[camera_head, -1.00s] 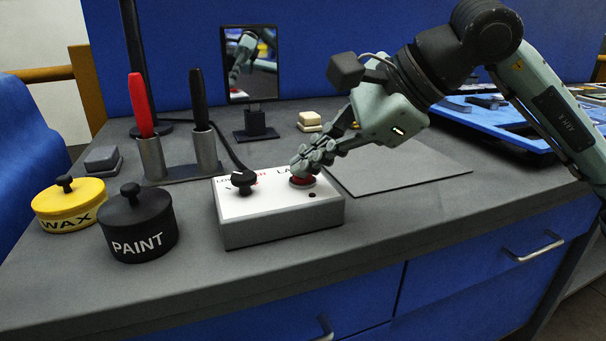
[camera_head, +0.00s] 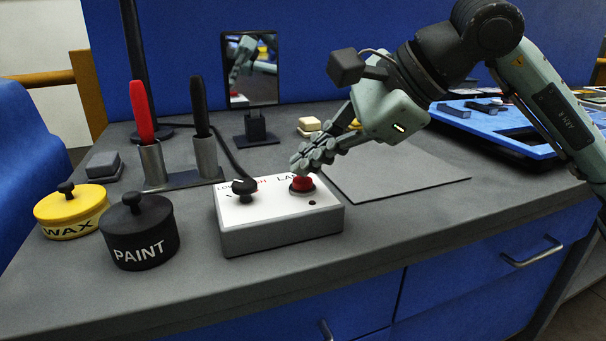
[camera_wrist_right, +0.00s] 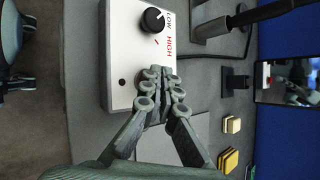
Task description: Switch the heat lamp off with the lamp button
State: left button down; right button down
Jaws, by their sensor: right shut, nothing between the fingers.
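The lamp control box (camera_head: 280,236) sits on the grey bench, with a white top, a black LOW/HIGH knob (camera_head: 243,189) at left and the red lamp button (camera_head: 303,184) at right. My right gripper (camera_head: 299,168) is shut and empty, its fingertips just over the red button; I cannot tell whether they touch it. In the right wrist view the shut fingers (camera_wrist_right: 165,78) hide the button, and the box (camera_wrist_right: 128,40) and knob (camera_wrist_right: 153,20) show beside them. A small dark dot (camera_head: 312,203) on the box looks unlit. My left gripper is out of view.
A black PAINT pot (camera_head: 140,238) and a yellow WAX pot (camera_head: 72,215) stand left of the box. Behind are a holder (camera_head: 152,165) with red and black handled tools and a small mirror-like screen (camera_head: 250,70). A flat grey mat (camera_head: 400,182) lies right of the box.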

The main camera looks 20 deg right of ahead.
notch_tip(320, 180, up, 6)
jog(key=p, duration=0.3)
jog(key=shift+f, duration=0.25)
